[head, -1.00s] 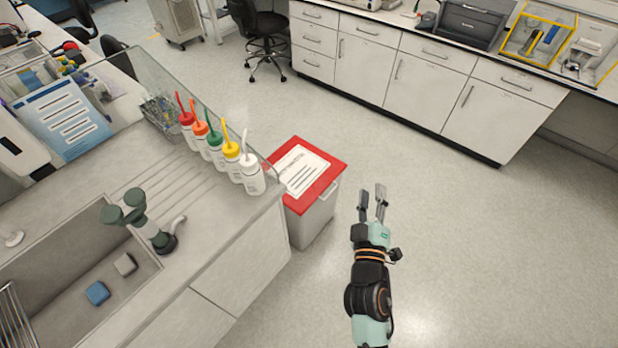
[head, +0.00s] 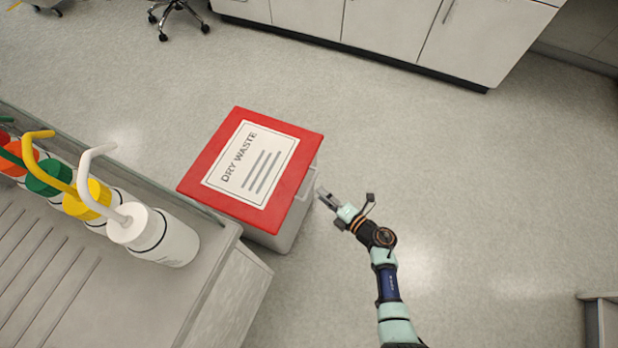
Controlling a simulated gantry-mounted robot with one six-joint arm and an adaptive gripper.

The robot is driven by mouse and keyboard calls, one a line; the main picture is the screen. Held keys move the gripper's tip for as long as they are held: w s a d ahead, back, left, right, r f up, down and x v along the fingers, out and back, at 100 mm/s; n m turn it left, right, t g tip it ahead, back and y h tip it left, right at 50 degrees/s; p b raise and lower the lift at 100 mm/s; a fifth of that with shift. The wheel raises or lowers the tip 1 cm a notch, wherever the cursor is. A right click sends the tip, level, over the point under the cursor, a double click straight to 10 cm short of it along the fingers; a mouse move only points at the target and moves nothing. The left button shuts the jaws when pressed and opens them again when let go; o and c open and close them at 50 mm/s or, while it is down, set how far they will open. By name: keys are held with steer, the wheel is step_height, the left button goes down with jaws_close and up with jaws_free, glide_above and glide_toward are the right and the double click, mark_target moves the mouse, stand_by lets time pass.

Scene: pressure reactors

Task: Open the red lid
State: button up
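The red lid (head: 208,176) lies flat and closed on a grey bin (head: 286,232). A white label reading "DRY WASTE" covers most of its top. My gripper (head: 321,192) is at the right side of the bin, near the light grey handle or edge below the lid's right rim. Its fingertips look close to that side, but I cannot tell whether they touch it. The fingers are small and seen partly end-on, so their opening is unclear.
A counter (head: 60,285) with a glass edge panel stands left of the bin. Several wash bottles, including a white one (head: 165,240), stand on it. White cabinets (head: 390,25) line the back. The floor right of the bin is clear.

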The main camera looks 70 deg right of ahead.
mark_target(311, 184)
steer(key=b+x, duration=0.2)
steer(key=x, duration=0.4)
steer(key=shift+w+d+r, duration=0.1)
steer(key=shift+w+d, duration=0.05)
steer(key=c, duration=0.7)
jaws_close()
